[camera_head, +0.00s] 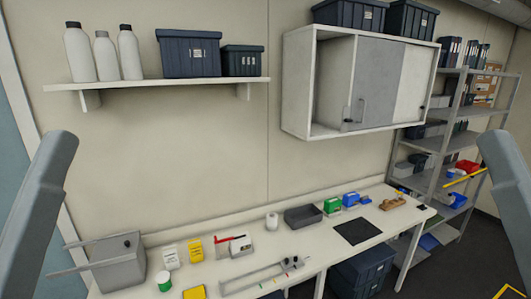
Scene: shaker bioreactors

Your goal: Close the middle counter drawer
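The light counter (330,255) runs along the wall at the bottom of the head view. Its front shows only in part, and I cannot make out the middle drawer or tell how far it is open. Part of the counter's left front is cut off by the bottom edge. Neither of my grippers can be made out. Only grey links of my arms show, at the far left and far right edges.
A grey box (118,270) with rods stands at the left. Yellow boxes (195,250), a grey tray (303,216) and a black mat (357,231) lie on the counter. Dark bins (362,272) sit below. A wall cabinet (376,79) hangs above; a shelf rack (458,115) stands right.

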